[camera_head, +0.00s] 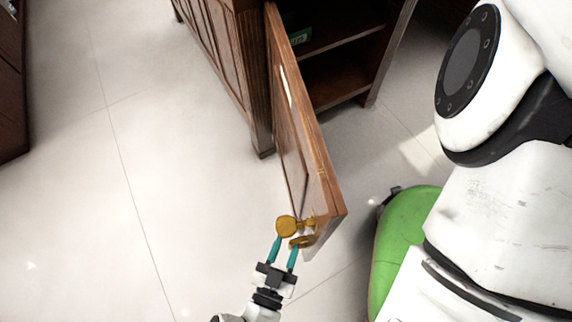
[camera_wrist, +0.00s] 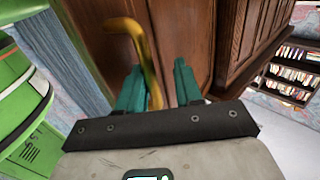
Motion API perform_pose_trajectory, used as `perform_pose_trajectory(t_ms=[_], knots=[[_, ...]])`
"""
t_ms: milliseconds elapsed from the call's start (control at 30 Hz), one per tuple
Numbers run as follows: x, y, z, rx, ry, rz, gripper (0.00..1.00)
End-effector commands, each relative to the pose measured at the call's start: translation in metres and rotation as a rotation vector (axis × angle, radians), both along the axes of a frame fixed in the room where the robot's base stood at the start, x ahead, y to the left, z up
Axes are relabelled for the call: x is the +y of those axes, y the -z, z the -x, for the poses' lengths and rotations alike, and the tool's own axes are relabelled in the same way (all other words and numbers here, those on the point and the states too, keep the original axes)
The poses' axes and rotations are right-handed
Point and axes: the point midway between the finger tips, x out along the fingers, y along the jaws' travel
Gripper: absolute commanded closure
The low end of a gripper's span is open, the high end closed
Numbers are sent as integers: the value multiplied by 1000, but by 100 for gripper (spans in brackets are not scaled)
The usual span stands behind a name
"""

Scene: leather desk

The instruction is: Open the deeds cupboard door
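The deeds cupboard door (camera_head: 297,120) is brown panelled wood and stands swung wide open, its free edge toward me. It also shows in the wrist view (camera_wrist: 182,30). A brass handle (camera_head: 287,226) is near the door's free end, and in the wrist view it is a curved bar (camera_wrist: 140,45). My gripper (camera_head: 285,245) has teal fingers and is at the handle. In the wrist view my gripper (camera_wrist: 160,80) has its fingers apart, with the brass bar between them, nearer the left finger. A gap shows on the right; whether the left finger touches it I cannot tell.
The cupboard's open inside shows a shelf (camera_head: 340,35) and a small green item (camera_head: 300,36). Its front post (camera_head: 262,130) stands beside the door. Pale tiled floor (camera_head: 170,180) is clear to the left. A bookcase (camera_wrist: 295,72) shows at the wrist view's right.

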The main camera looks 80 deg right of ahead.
Motion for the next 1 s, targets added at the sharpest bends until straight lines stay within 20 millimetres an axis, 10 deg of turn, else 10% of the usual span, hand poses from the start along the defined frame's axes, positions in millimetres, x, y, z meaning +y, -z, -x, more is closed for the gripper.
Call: perform_pose_trajectory(t_ms=[633, 1000], knots=[[5, -1, 0, -1, -1, 1, 61], [68, 1, -7, 0, -2, 0, 61]])
